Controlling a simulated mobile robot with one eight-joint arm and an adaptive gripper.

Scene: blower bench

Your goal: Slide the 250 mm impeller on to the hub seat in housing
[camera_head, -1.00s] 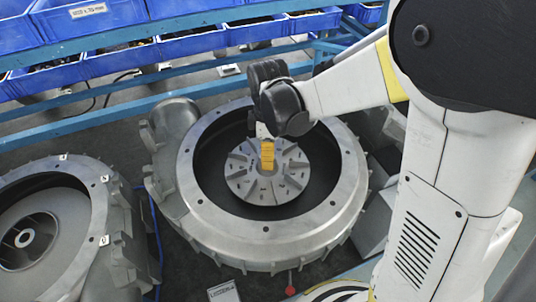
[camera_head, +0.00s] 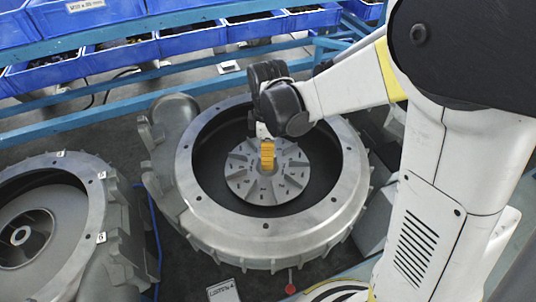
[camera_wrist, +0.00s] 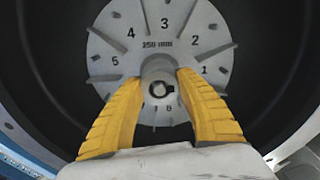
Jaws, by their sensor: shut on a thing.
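The impeller (camera_head: 246,183) is a grey disc with radial vanes. In the wrist view the impeller (camera_wrist: 162,30) shows numbers and the mark 250 mm. My gripper (camera_head: 267,155) reaches down over its middle; in the wrist view its yellow fingers (camera_wrist: 160,88) are shut on the central boss, one on each side. The impeller is inside the open round housing (camera_head: 190,190), near the middle of its dark bore. The hub seat is hidden beneath the impeller, so I cannot tell whether the two touch.
A second housing (camera_head: 95,205) stands at the left with an impeller (camera_head: 28,235) inside. Blue bins (camera_head: 125,57) line the blue rack behind. A small label card (camera_head: 224,291) and a red-knobbed part (camera_head: 290,289) are at the front. The housing wall surrounds my gripper.

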